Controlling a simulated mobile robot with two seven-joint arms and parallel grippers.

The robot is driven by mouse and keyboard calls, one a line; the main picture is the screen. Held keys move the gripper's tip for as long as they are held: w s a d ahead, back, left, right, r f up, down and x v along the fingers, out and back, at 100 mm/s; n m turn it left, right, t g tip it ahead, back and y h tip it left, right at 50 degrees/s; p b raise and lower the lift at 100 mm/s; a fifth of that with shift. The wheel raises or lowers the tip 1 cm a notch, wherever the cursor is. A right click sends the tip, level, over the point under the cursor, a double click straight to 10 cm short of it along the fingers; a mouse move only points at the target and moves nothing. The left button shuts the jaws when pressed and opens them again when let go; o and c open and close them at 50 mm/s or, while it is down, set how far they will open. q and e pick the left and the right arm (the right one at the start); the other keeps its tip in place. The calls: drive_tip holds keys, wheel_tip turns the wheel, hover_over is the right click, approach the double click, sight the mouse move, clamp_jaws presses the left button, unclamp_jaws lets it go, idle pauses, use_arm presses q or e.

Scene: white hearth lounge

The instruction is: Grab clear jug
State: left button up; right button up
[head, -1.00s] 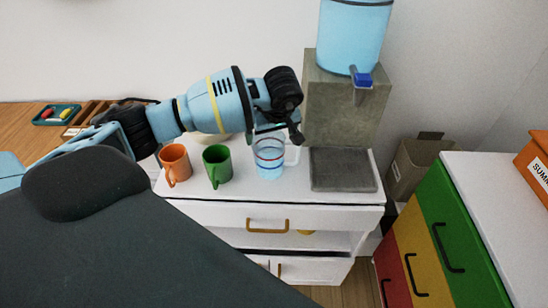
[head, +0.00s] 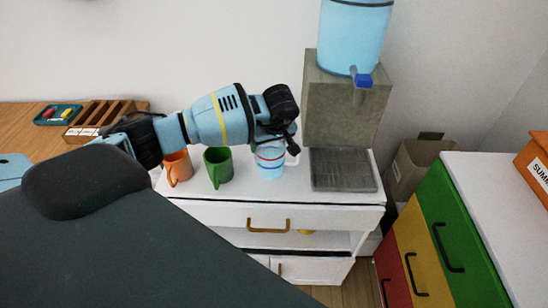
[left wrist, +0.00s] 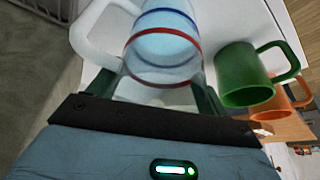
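The clear jug (head: 270,161), with a blue and a red ring and a pale handle, stands on the white cabinet top (head: 330,198). In the left wrist view the jug (left wrist: 163,45) fills the upper middle, its handle to the left. My left gripper (head: 280,146) is over the jug and hides its upper part. In the left wrist view its fingers (left wrist: 155,92) are spread apart, one to each side of the jug. I cannot tell whether either finger touches it. My right gripper is not in view.
A green mug (head: 218,167) stands just left of the jug, and an orange mug (head: 178,168) farther left, partly behind my arm. A water dispenser (head: 345,105) with a grey tray (head: 342,170) stands to the right. The cabinet's front strip is clear.

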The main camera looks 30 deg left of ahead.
use_arm(q)
drive_tip(key=c, duration=1)
drive_tip(key=shift+r, duration=0.1)
drive_tip(key=s+d+r, duration=0.1)
drive_tip(key=s+d, duration=0.1)
drive_tip(key=s, duration=0.2)
drive_tip(key=s+d+r, duration=0.2)
drive_tip(key=s, duration=0.3)
drive_tip(key=s+d+r, duration=0.2)
drive_tip(key=s+d, duration=0.1)
drive_tip(key=s, duration=0.2)
drive_tip(key=shift+s, duration=0.2)
